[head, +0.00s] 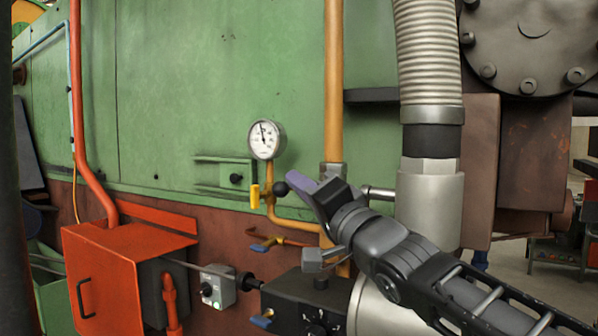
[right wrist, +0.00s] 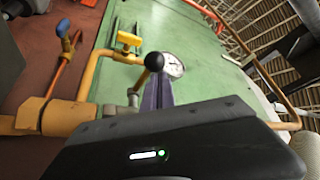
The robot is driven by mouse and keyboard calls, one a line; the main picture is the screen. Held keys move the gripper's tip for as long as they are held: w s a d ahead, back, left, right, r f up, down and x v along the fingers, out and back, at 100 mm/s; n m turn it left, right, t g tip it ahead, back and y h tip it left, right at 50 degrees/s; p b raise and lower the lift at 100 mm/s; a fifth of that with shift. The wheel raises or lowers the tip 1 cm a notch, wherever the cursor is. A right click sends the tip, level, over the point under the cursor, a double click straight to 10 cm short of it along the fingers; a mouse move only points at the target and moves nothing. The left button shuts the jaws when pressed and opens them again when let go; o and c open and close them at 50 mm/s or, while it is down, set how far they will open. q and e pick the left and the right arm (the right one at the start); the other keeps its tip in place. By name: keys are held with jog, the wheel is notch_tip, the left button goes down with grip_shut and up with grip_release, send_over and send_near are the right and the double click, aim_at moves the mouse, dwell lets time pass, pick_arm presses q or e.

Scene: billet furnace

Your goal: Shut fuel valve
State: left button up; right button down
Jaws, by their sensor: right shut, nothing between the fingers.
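A black ball knob (head: 282,188) shows just left of my right gripper's tip in the head view, in front of the green furnace wall. In the right wrist view the knob (right wrist: 154,61) sits on a short grey lever by a grey fitting (right wrist: 120,108) on the yellow pipe. The grey fitting (head: 333,170) on the upright yellow pipe is partly hidden by the gripper in the head view. My right gripper (head: 298,184) is shut and empty, its purple fingers (right wrist: 158,92) close beside the knob. I cannot tell if they touch. My left gripper is out of view.
A pressure gauge (head: 266,139) and a small yellow-handled cock (head: 255,196) are left of the knob. Below are a blue-handled valve (head: 265,245), a grey switch box (head: 217,286) and an orange cabinet (head: 125,270). A ribbed hose (head: 428,55) stands to the right.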

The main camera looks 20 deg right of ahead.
jog(key=shift+a+f, duration=0.15)
jog(key=shift+f, duration=0.2)
jog(key=b+v, duration=0.2)
jog(key=v, duration=0.6)
dwell(0.5)
